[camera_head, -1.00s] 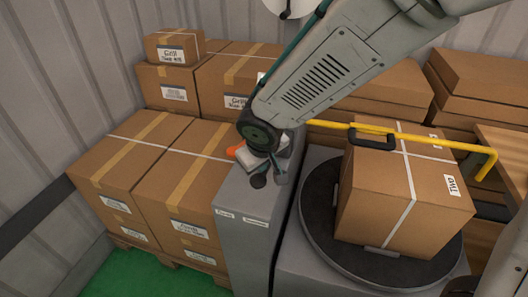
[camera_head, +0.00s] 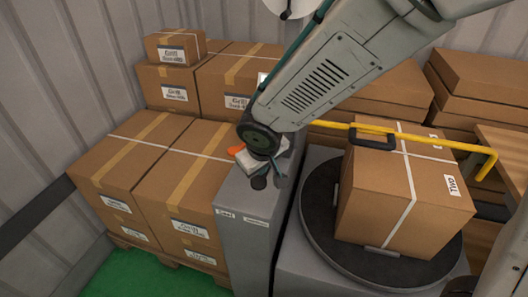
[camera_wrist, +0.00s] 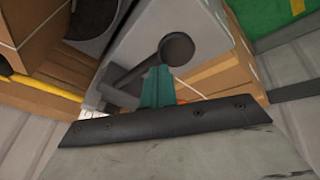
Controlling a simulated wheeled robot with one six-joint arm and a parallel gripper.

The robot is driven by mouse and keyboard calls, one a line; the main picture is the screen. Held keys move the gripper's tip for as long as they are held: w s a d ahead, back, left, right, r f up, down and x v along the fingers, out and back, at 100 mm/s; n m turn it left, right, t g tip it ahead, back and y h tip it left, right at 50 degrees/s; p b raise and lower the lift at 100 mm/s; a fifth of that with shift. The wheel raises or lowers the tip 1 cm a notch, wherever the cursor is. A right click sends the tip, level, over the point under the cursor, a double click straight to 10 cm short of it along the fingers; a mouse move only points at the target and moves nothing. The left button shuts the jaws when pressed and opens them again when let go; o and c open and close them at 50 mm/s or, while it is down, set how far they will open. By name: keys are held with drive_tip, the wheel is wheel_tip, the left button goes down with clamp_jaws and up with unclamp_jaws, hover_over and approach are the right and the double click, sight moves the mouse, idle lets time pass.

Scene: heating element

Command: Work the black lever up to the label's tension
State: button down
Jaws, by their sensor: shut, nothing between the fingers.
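The black lever shows in the wrist view as a dark round knob (camera_wrist: 177,48) on a rod that slants down to the left. In the head view its knob (camera_head: 259,183) sits at the top of the grey cabinet (camera_head: 241,240), partly hidden by my arm. My gripper (camera_wrist: 157,72) has its teal fingers together and empty, close beside the knob and rod; I cannot tell whether they touch. It also shows in the head view (camera_head: 278,180), just right of the knob. A label reading "Two" (camera_head: 453,186) is on the strapped box (camera_head: 385,200).
The strapped box stands on a dark round turntable (camera_head: 320,215), with a yellow bar (camera_head: 430,141) over it. Stacked cartons (camera_head: 150,165) crowd the cabinet's left side. Small labels (camera_head: 255,221) mark the cabinet front; their text is too small to read. An orange part (camera_head: 236,150) is behind my wrist.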

wheel_tip(320, 180, up, 7)
drive_tip(key=w+d, duration=0.1)
drive_tip(key=w, duration=0.2)
idle(1.0)
drive_tip(key=shift+w+d+r, duration=0.1)
drive_tip(key=shift+w+r, duration=0.2)
drive_tip(key=shift+r, duration=0.45)
drive_tip(key=shift+w+d+r, duration=0.15)
drive_tip(key=shift+w+r, duration=0.1)
drive_tip(key=shift+r, duration=0.55)
drive_tip(key=shift+w+d+r, duration=0.1)
drive_tip(key=shift+w+r, duration=0.2)
drive_tip(key=shift+r, duration=0.45)
drive_tip(key=s+d+r+m+g, duration=0.1)
drive_tip(key=s+d+r+m, duration=0.1)
drive_tip(key=s+d, duration=0.9)
drive_tip(key=s+d+r+m+g, duration=0.2)
drive_tip(key=s+d+m, duration=0.3)
drive_tip(key=s+d, duration=0.7)
drive_tip(key=s, duration=0.4)
